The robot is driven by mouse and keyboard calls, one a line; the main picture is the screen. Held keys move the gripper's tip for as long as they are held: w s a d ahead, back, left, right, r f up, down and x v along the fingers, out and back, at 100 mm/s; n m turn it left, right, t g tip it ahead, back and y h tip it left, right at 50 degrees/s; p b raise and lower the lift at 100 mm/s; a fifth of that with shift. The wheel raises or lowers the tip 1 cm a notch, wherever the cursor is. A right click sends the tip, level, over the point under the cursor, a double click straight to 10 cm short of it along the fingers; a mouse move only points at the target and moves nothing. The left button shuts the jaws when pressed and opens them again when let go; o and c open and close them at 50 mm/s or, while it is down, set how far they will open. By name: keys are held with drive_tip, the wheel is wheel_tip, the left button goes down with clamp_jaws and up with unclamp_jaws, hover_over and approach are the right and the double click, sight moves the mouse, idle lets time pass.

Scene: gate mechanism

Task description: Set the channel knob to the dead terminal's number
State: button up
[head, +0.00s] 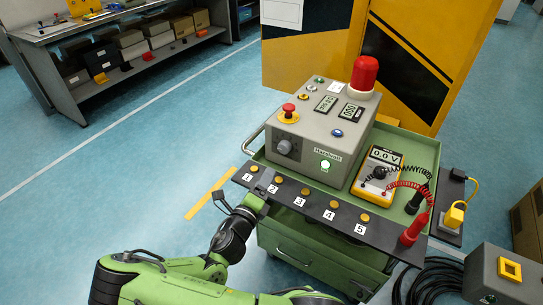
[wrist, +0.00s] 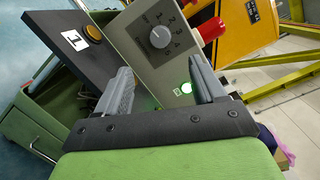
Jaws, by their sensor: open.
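Brass terminals labelled 1 to 5, such as terminal 5 (head: 365,217), line a black strip (head: 318,205) before the box. A yellow meter (head: 378,171) reads 0.0 V; its red probe (head: 412,231) and black probe (head: 416,200) stand at the right. My gripper (wrist: 163,78) is open and empty, near terminals 1 and 2, apart from the knob.
The box also carries a red mushroom button (head: 289,112), a red beacon (head: 363,76), small displays and a lit green button (head: 325,164). A green cart (head: 318,253) supports it. Black cable (head: 436,282) lies at right. Floor left of the cart is clear.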

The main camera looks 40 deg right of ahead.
sight(282, 149)
drive_tip(key=b+x, duration=0.2)
drive_tip(key=x, duration=1.1)
drive_tip(key=shift+d+f, duration=0.1)
drive_tip(key=shift+d, duration=0.15)
drive_tip(key=shift+c, duration=0.4)
drive_tip(key=c, duration=1)
